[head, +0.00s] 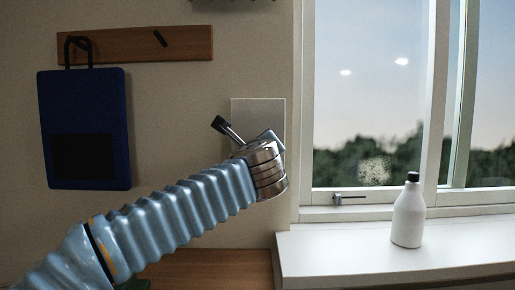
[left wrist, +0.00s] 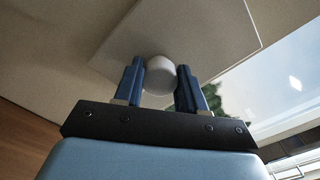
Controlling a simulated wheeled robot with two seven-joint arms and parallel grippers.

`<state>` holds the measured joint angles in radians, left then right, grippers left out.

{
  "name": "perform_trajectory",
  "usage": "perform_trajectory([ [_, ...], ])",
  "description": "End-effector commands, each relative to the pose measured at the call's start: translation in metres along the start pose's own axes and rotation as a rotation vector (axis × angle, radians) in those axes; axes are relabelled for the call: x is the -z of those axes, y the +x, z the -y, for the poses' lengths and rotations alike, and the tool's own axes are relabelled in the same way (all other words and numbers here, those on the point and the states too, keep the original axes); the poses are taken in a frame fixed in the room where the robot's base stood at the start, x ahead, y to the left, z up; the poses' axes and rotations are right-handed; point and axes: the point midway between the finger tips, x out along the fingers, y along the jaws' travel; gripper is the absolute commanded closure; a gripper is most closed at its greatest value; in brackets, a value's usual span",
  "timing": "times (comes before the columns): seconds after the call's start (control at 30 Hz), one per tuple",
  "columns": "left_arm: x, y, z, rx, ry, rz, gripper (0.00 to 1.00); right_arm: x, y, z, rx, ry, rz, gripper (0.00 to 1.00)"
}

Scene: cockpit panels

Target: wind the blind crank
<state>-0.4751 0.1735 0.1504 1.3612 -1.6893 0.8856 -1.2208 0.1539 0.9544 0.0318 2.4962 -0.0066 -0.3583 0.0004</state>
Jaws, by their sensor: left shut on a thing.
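In the left wrist view, my left gripper (left wrist: 161,67) has its two blue fingers on either side of a pale round crank knob (left wrist: 160,77) and is shut on it. Behind the knob is a flat light plate (left wrist: 200,30). In the head view, this wall plate (head: 258,106) is beside the window, and my left arm reaches up to it from the lower left. My wrist hides the fingers and knob there. A short dark-ended bar (head: 225,129) sticks out to the upper left; I cannot tell whether it belongs to the crank. My right gripper is not in view.
A white bottle with a black cap (head: 408,212) stands on the white windowsill (head: 370,258) at the right. The window (head: 365,110) has a small latch (head: 346,198). A dark blue bag (head: 85,120) hangs from a wooden rail (head: 135,46) at the left.

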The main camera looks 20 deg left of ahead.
Motion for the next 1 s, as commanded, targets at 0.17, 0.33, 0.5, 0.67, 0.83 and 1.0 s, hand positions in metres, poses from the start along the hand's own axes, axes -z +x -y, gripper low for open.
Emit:
perform_trajectory([
  [0.17,0.005,0.000,-0.001,-0.003,0.002,-0.008,0.90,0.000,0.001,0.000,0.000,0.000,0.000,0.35],
  [0.33,0.005,0.000,-0.001,-0.003,0.002,-0.009,0.90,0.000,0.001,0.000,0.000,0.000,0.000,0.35],
  [0.5,0.004,0.000,-0.001,-0.003,0.002,-0.007,0.40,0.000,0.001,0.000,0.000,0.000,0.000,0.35],
  [0.67,0.002,0.000,-0.001,-0.001,0.001,-0.004,0.35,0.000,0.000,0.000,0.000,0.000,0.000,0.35],
  [0.83,0.002,-0.001,0.000,-0.001,0.000,-0.002,0.35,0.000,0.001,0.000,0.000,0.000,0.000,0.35],
  [1.0,0.002,-0.020,-0.001,0.002,-0.001,-0.002,0.35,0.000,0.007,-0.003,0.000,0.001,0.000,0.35],
])
